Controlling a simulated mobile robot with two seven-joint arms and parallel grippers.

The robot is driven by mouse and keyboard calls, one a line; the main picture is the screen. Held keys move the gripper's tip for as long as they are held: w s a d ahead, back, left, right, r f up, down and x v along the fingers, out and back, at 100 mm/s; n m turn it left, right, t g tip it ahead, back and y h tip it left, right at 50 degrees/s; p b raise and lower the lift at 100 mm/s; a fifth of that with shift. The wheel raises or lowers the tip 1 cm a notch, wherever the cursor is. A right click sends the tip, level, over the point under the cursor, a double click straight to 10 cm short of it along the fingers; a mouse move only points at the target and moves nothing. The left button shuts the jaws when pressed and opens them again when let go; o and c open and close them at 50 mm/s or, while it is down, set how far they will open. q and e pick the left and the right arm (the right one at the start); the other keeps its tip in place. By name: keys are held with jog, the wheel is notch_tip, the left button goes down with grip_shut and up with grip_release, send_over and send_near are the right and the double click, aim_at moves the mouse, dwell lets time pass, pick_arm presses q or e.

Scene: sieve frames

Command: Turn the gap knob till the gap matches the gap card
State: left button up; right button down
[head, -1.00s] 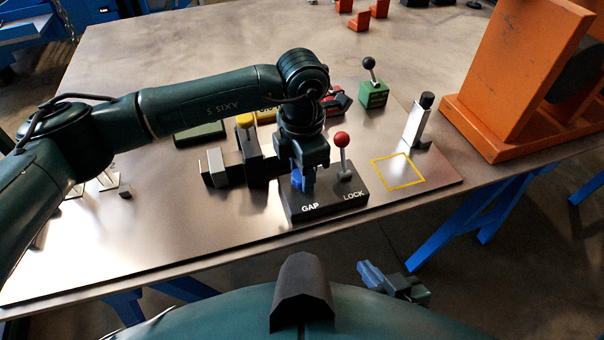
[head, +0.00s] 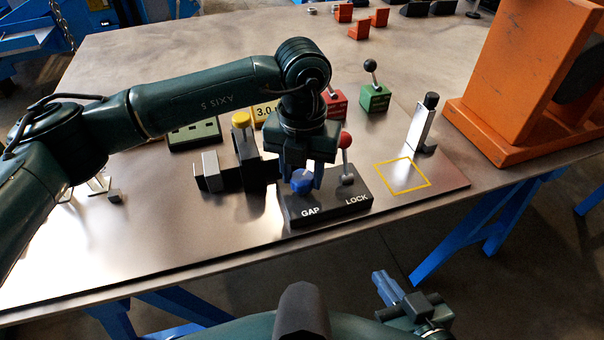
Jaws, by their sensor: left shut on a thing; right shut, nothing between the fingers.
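The blue gap knob (head: 301,183) stands on the black box (head: 330,207) marked GAP and LOCK. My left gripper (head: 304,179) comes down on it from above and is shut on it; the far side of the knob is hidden. Left of the box is a dark fixture with a silver block (head: 211,163) and a yellow-topped post (head: 242,122). My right gripper (head: 385,281) is shut and empty, below the table's front edge.
A yellow outlined square (head: 402,175) is bare, with a silver upright with black top (head: 423,120) behind it. Red (head: 334,103) and green (head: 375,97) lever blocks stand farther back. A large orange stand (head: 500,110) fills the right.

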aim_at(302, 177)
pick_arm(q)
jog(key=shift+n, duration=0.7)
pick_arm(e)
jog(key=shift+s+f, duration=0.1)
jog(key=shift+s, duration=0.1)
pick_arm(q)
jog(key=shift+n, duration=0.3)
pick_arm(e)
jog(key=shift+w+d+r, duration=0.1)
jog(key=shift+r, duration=0.15)
pick_arm(q)
jog(key=o, duration=1)
pick_arm(e)
jog(key=shift+f, duration=0.2)
pick_arm(q)
jog(key=shift+r, duration=6.6)
pick_arm(e)
jog(key=shift+w, duration=0.1)
